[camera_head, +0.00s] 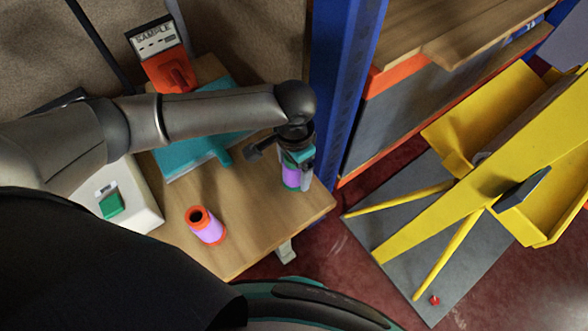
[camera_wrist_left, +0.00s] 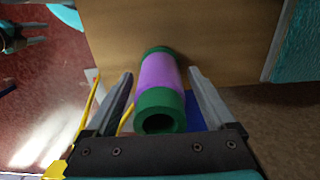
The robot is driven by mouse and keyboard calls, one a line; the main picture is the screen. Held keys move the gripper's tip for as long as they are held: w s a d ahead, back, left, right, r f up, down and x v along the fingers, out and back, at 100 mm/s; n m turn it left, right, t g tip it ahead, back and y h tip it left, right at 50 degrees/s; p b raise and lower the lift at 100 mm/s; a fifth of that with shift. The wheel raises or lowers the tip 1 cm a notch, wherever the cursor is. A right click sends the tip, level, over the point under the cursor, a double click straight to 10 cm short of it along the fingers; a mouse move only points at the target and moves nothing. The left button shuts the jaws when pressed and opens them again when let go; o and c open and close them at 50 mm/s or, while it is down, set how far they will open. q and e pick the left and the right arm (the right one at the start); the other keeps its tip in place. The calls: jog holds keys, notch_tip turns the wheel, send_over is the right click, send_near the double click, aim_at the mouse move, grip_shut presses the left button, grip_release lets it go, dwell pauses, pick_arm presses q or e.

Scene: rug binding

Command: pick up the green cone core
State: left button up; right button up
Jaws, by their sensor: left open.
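The green cone core (camera_wrist_left: 158,112) has green ends and a purple middle. In the left wrist view it stands on the wooden table (camera_wrist_left: 210,35) between the two open fingers of my left gripper (camera_wrist_left: 160,95), with no clear contact on either side. In the head view the same core (camera_head: 291,177) is near the table's right edge, its upper part partly hidden by my left gripper (camera_head: 298,160).
An orange-ended purple core (camera_head: 207,226) stands near the table's front. A teal mat (camera_head: 185,160), a white box with a green button (camera_head: 130,200) and an orange device labelled SAMPLE (camera_head: 165,60) are also there. A blue post (camera_head: 345,80) rises beside the table; a yellow frame (camera_head: 440,215) stands right.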

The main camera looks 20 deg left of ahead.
pick_arm(q)
jog(key=shift+f, duration=0.1)
grip_shut()
dwell(0.7)
